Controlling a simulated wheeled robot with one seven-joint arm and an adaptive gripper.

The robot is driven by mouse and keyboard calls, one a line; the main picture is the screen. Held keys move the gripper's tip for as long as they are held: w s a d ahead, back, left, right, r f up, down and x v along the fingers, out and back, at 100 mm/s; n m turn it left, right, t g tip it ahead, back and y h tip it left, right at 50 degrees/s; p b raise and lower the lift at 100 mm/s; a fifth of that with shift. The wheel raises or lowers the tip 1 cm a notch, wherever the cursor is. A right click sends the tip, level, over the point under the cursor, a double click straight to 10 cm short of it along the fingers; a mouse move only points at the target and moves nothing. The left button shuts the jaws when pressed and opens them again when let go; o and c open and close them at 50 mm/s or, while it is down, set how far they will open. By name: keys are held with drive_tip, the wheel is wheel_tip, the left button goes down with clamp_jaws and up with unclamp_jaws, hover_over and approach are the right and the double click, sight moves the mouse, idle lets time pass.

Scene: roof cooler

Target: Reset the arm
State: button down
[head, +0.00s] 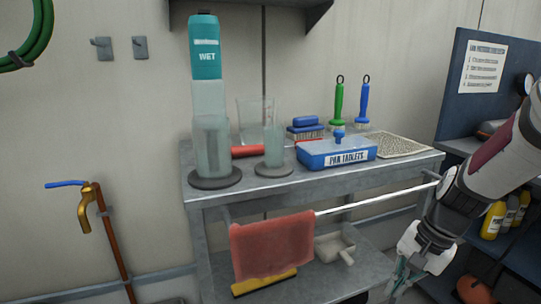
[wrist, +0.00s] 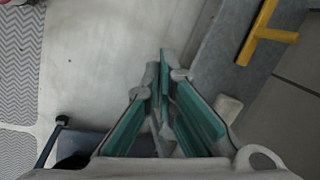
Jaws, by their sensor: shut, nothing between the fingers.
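My gripper (head: 402,280) hangs at the lower right of the head view, at the end of my arm, pointing down in front of the metal bench's right end. In the wrist view its teal-padded fingers (wrist: 164,75) come together at the tips, with nothing between them. The metal bench (head: 212,190) stands left of my gripper, and I see no contact between them.
The bench bears a WET bottle (head: 206,95), a measuring cup (head: 273,148), a blue PAN TABLETS box (head: 322,153) and brushes (head: 338,102). A red cloth (head: 272,245) hangs on the front rail (head: 375,200). A blue shelf unit (head: 455,115) stands at right.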

drive_tip(key=s+a+r+n+h, duration=0.1)
drive_tip(key=s+a+r+n, duration=0.5)
drive_tip(key=s+r, duration=0.55)
drive_tip(key=s+a+n+g+h, duration=0.1)
drive_tip(key=s+n+h, duration=0.15)
drive_tip(key=s, duration=1.35)
wheel_tip(320, 180, up, 35)
drive_tip(key=t+p, duration=0.4)
drive_tip(key=p, duration=2.8)
drive_tip(key=shift+w+d+r+n+y+p, duration=0.15)
drive_tip(key=shift+d+n+y+p, duration=0.05)
drive_tip(key=shift+n+y+p, duration=0.2)
